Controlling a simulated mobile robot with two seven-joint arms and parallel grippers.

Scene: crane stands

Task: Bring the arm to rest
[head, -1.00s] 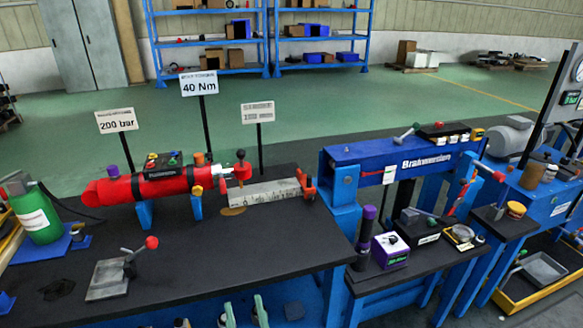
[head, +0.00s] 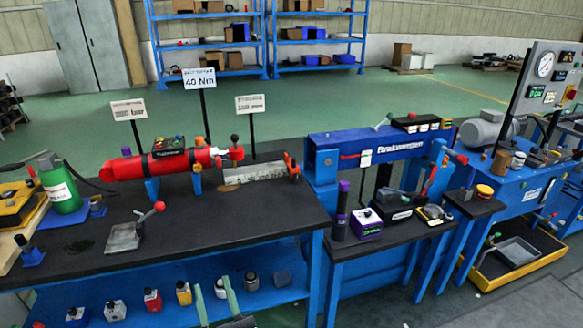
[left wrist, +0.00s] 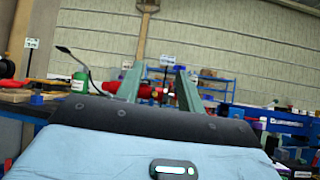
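My left gripper (head: 215,298) shows at the bottom edge of the head view, below and in front of the dark bench top. Its two greenish fingers point up and stand apart with nothing between them. In the left wrist view the same gripper (left wrist: 158,83) has its fingers spread and empty, pointing towards the benches. My right gripper is in neither view.
The dark workbench (head: 240,226) holds a red cylinder (head: 165,163), a green bottle (head: 65,194) and a small red-knobbed lever fixture (head: 130,232). Several small items stand on its blue lower shelf (head: 180,318). A blue crane stand (head: 350,147) is to the right. Grey floor (head: 530,305) is open at lower right.

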